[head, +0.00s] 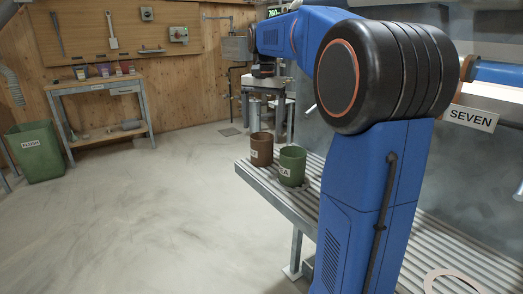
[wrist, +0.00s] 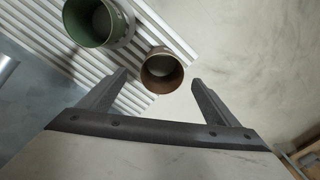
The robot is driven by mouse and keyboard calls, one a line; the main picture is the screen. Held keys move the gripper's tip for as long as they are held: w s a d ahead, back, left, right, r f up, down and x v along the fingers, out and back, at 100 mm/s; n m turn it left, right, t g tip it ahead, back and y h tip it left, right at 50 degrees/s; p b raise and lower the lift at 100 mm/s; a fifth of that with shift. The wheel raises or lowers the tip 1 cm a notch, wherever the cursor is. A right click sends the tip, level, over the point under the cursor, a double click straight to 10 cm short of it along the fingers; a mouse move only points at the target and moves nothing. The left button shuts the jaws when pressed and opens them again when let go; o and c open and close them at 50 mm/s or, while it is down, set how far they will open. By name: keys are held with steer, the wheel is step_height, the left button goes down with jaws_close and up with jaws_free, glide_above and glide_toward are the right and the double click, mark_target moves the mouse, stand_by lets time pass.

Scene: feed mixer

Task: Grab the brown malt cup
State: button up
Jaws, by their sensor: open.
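The brown cup (head: 261,150) stands upright on the slatted bench, near its far left end, with a partly hidden label. In the wrist view the brown cup (wrist: 162,72) is seen from above, looking empty, beyond and roughly between the fingertips. My gripper (wrist: 158,80) is open, with nothing held between its fingers. In the head view my blue arm reaches over toward the far end of the bench, and the fingers cannot be made out there. A green cup (head: 292,166) stands just right of the brown one; it also shows in the wrist view (wrist: 93,22).
The slatted bench (head: 285,206) runs along the right, with a flat ring (head: 455,281) at its near end. A green bin (head: 36,150) and a workbench (head: 97,84) stand at the left. The floor between is clear.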

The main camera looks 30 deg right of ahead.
mark_target(263, 137)
step_height(263, 137, down, 6)
steer(key=shift+f, duration=0.2)
steer(key=shift+w+a+f, duration=0.1)
steer(key=shift+w+f, duration=0.05)
steer(key=shift+f, duration=1.15)
steer(key=shift+w+f, duration=0.1)
steer(key=shift+f, duration=1.15)
steer(key=shift+c, duration=0.3)
steer(key=c, duration=1.1)
